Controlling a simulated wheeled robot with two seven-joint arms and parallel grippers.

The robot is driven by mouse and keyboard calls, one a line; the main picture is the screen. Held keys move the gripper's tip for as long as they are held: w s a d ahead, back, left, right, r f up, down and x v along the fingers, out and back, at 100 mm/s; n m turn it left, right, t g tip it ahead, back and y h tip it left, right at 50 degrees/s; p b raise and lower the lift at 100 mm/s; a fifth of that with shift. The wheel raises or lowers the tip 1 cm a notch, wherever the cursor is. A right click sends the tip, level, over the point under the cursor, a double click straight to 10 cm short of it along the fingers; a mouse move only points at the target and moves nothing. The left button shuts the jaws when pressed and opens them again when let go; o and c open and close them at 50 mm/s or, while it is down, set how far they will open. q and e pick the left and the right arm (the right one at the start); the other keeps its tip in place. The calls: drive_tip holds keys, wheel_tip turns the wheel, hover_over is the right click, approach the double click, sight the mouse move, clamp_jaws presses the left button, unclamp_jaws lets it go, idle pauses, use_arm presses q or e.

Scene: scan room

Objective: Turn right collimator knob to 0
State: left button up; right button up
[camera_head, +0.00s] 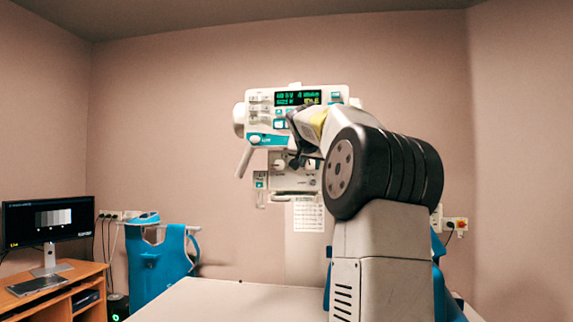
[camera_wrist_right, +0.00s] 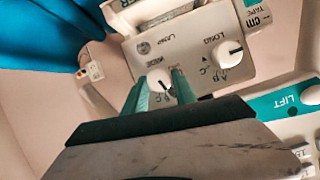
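The collimator (camera_head: 293,180) hangs below the x-ray head's display panel. In the right wrist view its face appears upside down, with two white round knobs. One knob (camera_wrist_right: 228,53) is beside the word LONG, at the right of the picture. The other knob (camera_wrist_right: 159,79), at the left of the picture, has a dark pointer line and markings around it. My right gripper (camera_wrist_right: 160,88) has its teal fingers apart, one on each side of this left-hand knob. I cannot tell whether they touch it. In the head view my right gripper (camera_head: 294,152) partly hides the collimator. My left gripper is out of view.
The control panel (camera_head: 296,100) with a green-lit display is above the collimator, with a handle at its left. A blue apron (camera_head: 160,265) hangs at the left, by a desk with a monitor (camera_head: 45,221). A pale table top (camera_head: 230,300) lies below.

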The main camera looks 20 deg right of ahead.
clamp_jaws()
drive_tip(key=shift+a, duration=0.1)
drive_tip(key=shift+w+a+n+g+h, duration=0.1)
drive_tip(key=shift+n+g+h, duration=0.3)
drive_tip(key=shift+n, duration=0.5)
drive_tip(key=n+h, duration=0.2)
drive_tip(key=n, duration=0.1)
drive_tip(key=shift+a+f+g, duration=0.1)
drive_tip(key=shift+g, duration=0.2)
drive_tip(key=n+h, duration=0.2)
drive_tip(key=n, duration=0.1)
drive_tip(key=shift+w+a+f+g, duration=0.1)
drive_tip(key=shift+g, duration=0.2)
drive_tip(key=shift+f+n+h, duration=0.1)
drive_tip(key=shift+n+h, duration=0.6)
drive_tip(key=shift+n, duration=0.5)
